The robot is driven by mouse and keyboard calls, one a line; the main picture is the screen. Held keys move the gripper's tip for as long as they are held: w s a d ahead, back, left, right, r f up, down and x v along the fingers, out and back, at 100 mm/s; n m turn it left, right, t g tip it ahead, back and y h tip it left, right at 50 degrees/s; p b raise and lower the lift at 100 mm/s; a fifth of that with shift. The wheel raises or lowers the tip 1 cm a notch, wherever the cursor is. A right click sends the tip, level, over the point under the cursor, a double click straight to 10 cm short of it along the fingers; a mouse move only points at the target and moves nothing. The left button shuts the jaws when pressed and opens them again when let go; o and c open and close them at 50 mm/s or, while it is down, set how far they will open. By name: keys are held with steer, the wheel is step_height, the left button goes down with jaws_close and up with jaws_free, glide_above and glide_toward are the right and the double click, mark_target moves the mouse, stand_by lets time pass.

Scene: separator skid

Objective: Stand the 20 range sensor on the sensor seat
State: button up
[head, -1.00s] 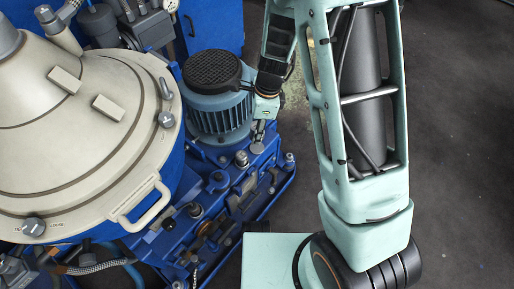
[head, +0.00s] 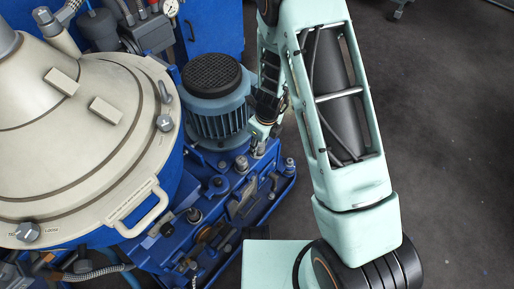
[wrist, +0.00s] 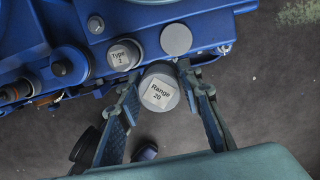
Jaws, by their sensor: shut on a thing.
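The range sensor (wrist: 159,93), a grey cylinder labelled "Range 20", sits between the fingers of my gripper (wrist: 158,80) in the wrist view. My gripper is shut on it and holds it by the skid's edge, label toward the camera. A plain grey round disc (wrist: 176,39), which looks like the sensor seat, lies just beyond the sensor on the blue base. In this view the sensor appears apart from the disc. In the head view my gripper (head: 262,132) is beside the motor, and the sensor cannot be made out.
A grey cylinder labelled "Type 2" (wrist: 123,55) stands close left of the disc. The ribbed blue motor (head: 218,95) rises beside my gripper. The large beige separator lid (head: 85,140) fills the left. Dark open floor (head: 440,130) lies to the right.

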steer(key=w+f, duration=0.1)
steer(key=f, duration=0.1)
steer(key=w+f+b, duration=0.1)
steer(key=w+f, duration=0.1)
steer(key=w+f+b, duration=0.1)
steer(key=w+f, duration=0.1)
steer(key=shift+a, duration=0.4)
steer(key=shift+w+f+b, duration=0.1)
steer(key=shift+f+b, duration=0.5)
steer(key=shift+f, duration=0.9)
steer(key=shift+f, duration=0.2)
steer(key=o, duration=1.3)
steer(key=shift+c, duration=0.2)
step_height(320, 180, up, 12)
steer(key=s+d+p, duration=0.1)
steer(key=p, duration=0.3)
steer(key=shift+d+r, duration=0.15)
steer(key=shift+d, duration=0.1)
steer(key=shift+s, duration=0.1)
